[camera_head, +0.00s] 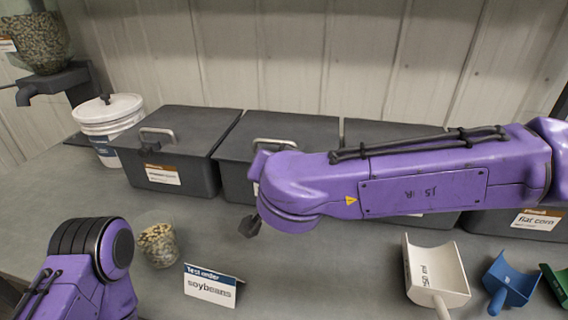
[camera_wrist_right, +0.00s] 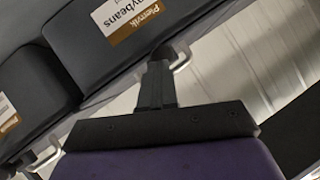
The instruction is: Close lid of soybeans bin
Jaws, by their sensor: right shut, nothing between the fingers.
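The soybeans bin (camera_wrist_right: 118,45) is dark grey with an orange and white label, seen upside down in the right wrist view. My right gripper (camera_wrist_right: 168,52) is shut and empty. In the head view the right gripper (camera_head: 250,225) points down in front of the second bin from the left (camera_head: 235,150). That bin's lid lies flat, with its label mostly hidden by my arm, so its name is unreadable there. My left arm shows at lower left; its gripper is out of view.
Another lidded bin (camera_head: 195,135) stands left, beside a white bucket (camera_head: 108,112). The flat corn bin (camera_head: 535,222) is far right. A cup of beans (camera_head: 158,245), a soybeans card (camera_head: 212,285), a white scoop (camera_head: 437,270) and a blue scoop (camera_head: 510,282) occupy the front counter.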

